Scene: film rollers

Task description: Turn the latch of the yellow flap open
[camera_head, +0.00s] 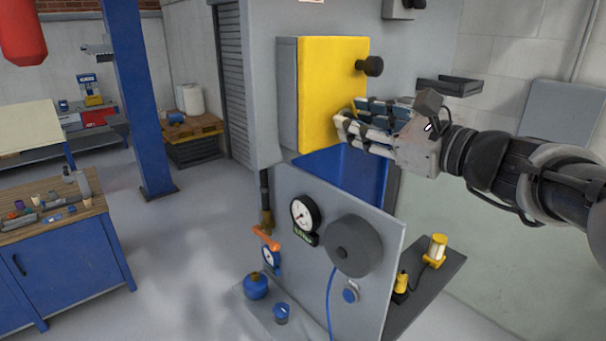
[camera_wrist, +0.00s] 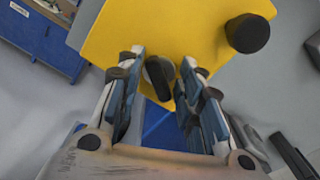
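The yellow flap (camera_head: 330,85) is on the front of the grey cabinet, above a blue recess. It also fills the upper middle of the wrist view (camera_wrist: 130,30). A dark latch knob (camera_wrist: 158,76) sits near the flap's lower edge, between my two fingers in the wrist view. In the head view my fingers hide it. A round black knob (camera_head: 371,66) sticks out at the flap's right edge and also shows in the wrist view (camera_wrist: 247,33). My gripper (camera_head: 358,128) is open in front of the flap's lower right part, with a gap on both sides of the latch.
Below the flap, a grey panel (camera_head: 285,205) carries a gauge (camera_head: 305,217) and a dark round roller (camera_head: 353,246). A small black shelf (camera_head: 449,85) is on the wall at right. A blue workbench (camera_head: 65,260) stands at left, with open floor between.

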